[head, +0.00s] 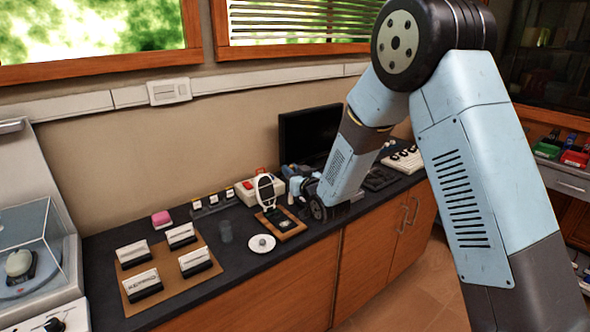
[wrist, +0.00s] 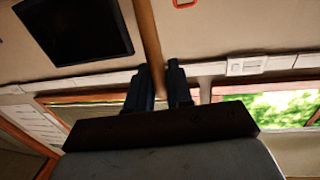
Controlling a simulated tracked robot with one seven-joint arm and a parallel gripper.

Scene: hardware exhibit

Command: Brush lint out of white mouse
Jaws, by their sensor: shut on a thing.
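A white upright oval thing with a dark face (head: 264,188), which looks like the white mouse, stands at the back of a small wooden board with a dark pad (head: 291,232). It is too small to tell whether lint shows on it. In the wrist view my gripper (wrist: 160,78) is shut on a wooden rod (wrist: 148,35), which looks like the brush handle. The brush's bristles cannot be made out. In the head view my arm's end is low over the counter, just right of the board, and its fingertips are hard to make out.
A black monitor (head: 309,134) stands behind my arm and shows in the wrist view (wrist: 82,30).

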